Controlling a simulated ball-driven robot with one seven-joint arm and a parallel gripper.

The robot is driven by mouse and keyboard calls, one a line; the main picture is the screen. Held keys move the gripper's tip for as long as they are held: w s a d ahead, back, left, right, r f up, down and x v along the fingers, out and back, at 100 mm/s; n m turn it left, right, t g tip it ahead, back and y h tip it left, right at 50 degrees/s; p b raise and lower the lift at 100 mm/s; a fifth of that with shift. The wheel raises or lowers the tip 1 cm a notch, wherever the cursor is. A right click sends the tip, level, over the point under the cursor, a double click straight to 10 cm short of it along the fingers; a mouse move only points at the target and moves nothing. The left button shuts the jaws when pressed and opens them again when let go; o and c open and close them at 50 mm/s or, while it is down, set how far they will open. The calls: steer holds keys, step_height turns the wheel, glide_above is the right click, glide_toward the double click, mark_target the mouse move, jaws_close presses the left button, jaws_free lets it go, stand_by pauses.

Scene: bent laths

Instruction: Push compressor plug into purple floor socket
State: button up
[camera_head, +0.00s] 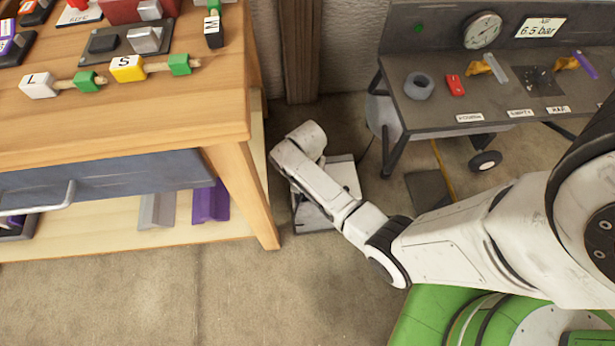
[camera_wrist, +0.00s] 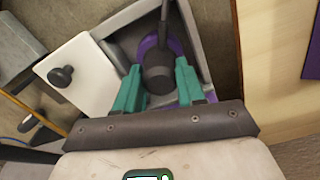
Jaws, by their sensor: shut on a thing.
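The compressor plug (camera_wrist: 158,78) is a dark round body with a dark cable rising from it in the wrist view. My gripper (camera_wrist: 158,70) has its teal fingers shut on the plug, one on each side. The purple floor socket (camera_wrist: 147,44) shows in parts behind and beside the plug, inside a grey floor box (camera_wrist: 200,28). I cannot tell how deep the plug sits in the socket. A white lid (camera_wrist: 75,72) with a black knob is at the left of the box. In the head view my arm hides the plug, socket and fingers; the floor box (camera_head: 345,178) shows partly.
A wooden workbench (camera_head: 130,110) stands close to the left of the floor box, its leg (camera_head: 250,195) nearby. The dark compressor bench (camera_head: 440,105) with a gauge and wheel stands at the right. Floor in front of the box is clear.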

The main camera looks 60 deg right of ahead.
steer(key=o, duration=1.6)
steer(key=shift+r+p, duration=3.75)
steer(key=shift+p, duration=0.25)
